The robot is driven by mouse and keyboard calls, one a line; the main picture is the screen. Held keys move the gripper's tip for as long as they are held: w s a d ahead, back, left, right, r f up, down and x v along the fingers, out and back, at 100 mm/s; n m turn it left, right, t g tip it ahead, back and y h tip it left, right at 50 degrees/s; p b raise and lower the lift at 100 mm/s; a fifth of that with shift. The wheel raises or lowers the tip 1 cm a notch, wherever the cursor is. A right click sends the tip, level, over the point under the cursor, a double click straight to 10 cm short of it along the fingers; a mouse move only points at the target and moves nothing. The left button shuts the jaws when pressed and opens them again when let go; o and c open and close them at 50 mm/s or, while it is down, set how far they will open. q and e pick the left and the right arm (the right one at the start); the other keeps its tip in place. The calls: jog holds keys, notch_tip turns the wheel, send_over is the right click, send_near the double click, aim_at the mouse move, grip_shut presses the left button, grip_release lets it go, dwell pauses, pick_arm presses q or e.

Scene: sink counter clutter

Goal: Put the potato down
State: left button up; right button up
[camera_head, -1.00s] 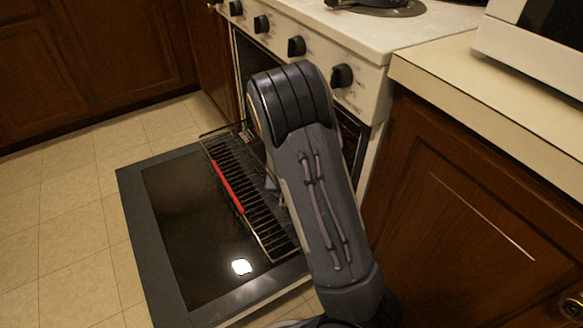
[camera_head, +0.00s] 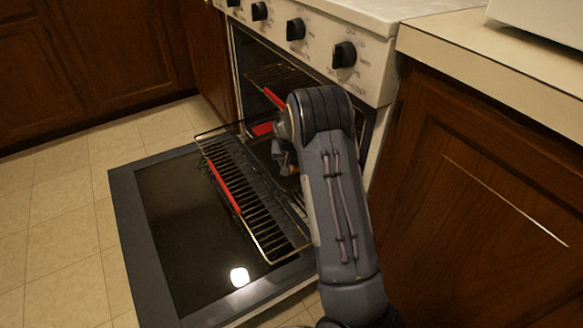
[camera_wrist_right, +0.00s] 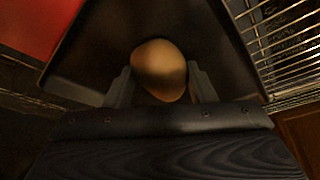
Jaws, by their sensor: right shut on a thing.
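The potato (camera_wrist_right: 160,70) is a brown, rounded lump between the two fingers of my right gripper (camera_wrist_right: 160,88) in the right wrist view. The gripper is shut on it. A dark tray or pan with raised edges (camera_wrist_right: 75,60) shows around and beyond the potato; I cannot tell whether the potato touches it. In the head view my right gripper (camera_head: 284,155) is partly hidden by its own arm, over the pulled-out oven rack at the oven opening. My left gripper is not in view.
The oven door (camera_head: 150,215) hangs open and low. The wire rack (camera_head: 240,185) with a red front strip sticks out above it. Stove knobs (camera_head: 344,54) and the wooden cabinet (camera_head: 480,190) flank my arm. Floor at left is clear.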

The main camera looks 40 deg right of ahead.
aim_at(291, 164)
jog(key=shift+f, duration=0.2)
jog(key=shift+f, duration=0.1)
jog(key=o, duration=1.3)
jog(key=shift+c, duration=0.2)
jog(key=p+v, duration=0.2)
jog(key=v, duration=0.2)
jog(key=shift+a, duration=0.15)
jog(key=s+a+p, duration=0.1)
jog(key=s+a, duration=0.1)
jog(key=s, duration=0.1)
jog(key=s+a+p, duration=0.1)
jog(key=s+a, duration=0.1)
jog(key=a, duration=0.1)
jog(key=s+a+p, duration=0.1)
jog(key=s+a, duration=0.1)
jog(key=s, duration=0.1)
jog(key=shift+s+a+f, duration=0.3)
jog(key=shift+f, duration=0.1)
